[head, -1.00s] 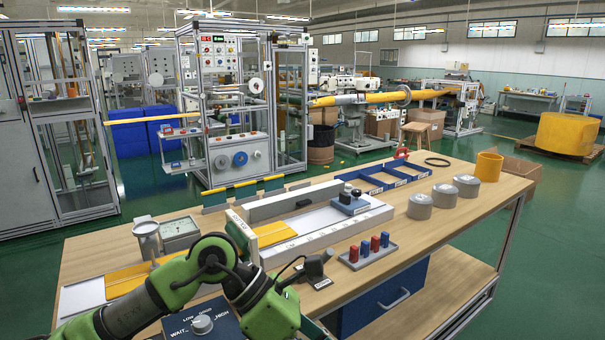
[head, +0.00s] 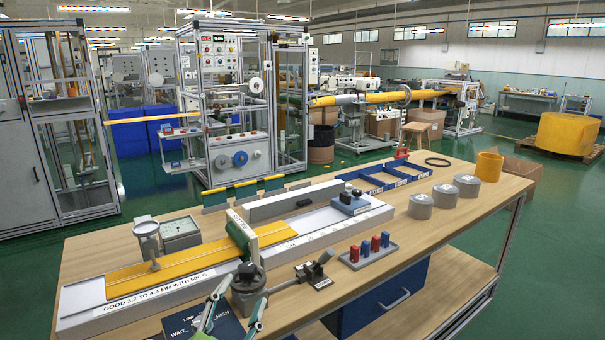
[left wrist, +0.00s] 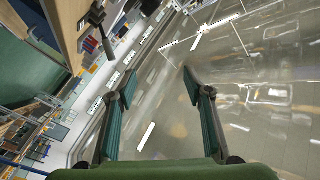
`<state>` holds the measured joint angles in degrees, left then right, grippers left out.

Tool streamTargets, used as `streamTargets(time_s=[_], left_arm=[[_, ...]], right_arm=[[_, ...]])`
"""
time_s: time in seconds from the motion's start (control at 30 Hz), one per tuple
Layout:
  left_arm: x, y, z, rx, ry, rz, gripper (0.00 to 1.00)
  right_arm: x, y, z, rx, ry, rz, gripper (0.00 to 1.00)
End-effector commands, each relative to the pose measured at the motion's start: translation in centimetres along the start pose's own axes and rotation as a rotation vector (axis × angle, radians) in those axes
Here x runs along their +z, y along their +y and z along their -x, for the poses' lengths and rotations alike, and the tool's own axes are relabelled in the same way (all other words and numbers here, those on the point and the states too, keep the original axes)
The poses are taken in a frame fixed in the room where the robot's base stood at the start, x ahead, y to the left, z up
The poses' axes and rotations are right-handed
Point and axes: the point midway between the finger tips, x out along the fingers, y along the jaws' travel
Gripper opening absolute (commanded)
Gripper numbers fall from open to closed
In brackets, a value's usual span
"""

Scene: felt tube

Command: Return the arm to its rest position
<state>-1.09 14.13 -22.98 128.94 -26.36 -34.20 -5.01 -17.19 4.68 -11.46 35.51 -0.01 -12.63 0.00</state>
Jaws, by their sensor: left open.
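My left gripper (head: 238,302) shows only in part at the bottom edge of the head view, in front of the workbench (head: 440,229). Its green-padded fingers are low in the picture; most of the arm is out of frame. In the left wrist view the two fingers of my left gripper (left wrist: 158,88) stand apart with nothing between them. Beyond them is a blurred, shiny floor-like surface. My right gripper is in neither view.
A dark round fixture (head: 248,284) stands near the front edge.

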Motion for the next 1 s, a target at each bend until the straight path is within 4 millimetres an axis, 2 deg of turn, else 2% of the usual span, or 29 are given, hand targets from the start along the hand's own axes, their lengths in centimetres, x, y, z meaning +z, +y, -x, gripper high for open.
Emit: streamTargets(time_s=[0.03,0.1,0.17,0.2,0.3,0.4,0.5,0.7,0.73,0.8,1.0], left_arm=[[3.7,1.0,1.5,0.032,-0.125,0.069,0.46],[8.2,2.6,4.0,0.077,-0.292,0.153,0.46],[11.7,4.1,6.6,0.118,-0.431,0.222,0.46],[13.8,5.2,8.6,0.147,-0.522,0.264,0.46],[17.9,7.7,13.8,0.214,-0.728,0.353,0.46],[20.4,9.7,18.8,0.275,-0.899,0.422,0.46],[21.9,11.4,23.4,0.329,-1.041,0.476,0.46],[23.0,13.7,31.7,0.428,-1.283,0.556,0.46],[23.4,14.1,32.2,0.436,-1.302,0.56,0.46],[25.0,15.3,31.5,0.437,-1.301,0.555,0.46],[29.4,19.0,31.0,0.449,-1.319,0.55,0.46]], right_arm=[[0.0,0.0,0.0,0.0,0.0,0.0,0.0],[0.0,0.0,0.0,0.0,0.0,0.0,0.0],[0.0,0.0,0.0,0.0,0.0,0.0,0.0],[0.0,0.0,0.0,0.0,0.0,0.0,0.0],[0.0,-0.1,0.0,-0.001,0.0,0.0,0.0],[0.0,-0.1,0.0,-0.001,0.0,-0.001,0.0],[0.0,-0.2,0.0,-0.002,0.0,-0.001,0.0],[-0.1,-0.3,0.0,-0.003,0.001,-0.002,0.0],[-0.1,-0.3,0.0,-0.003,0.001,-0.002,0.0],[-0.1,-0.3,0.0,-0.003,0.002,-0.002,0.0],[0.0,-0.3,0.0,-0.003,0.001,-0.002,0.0]])
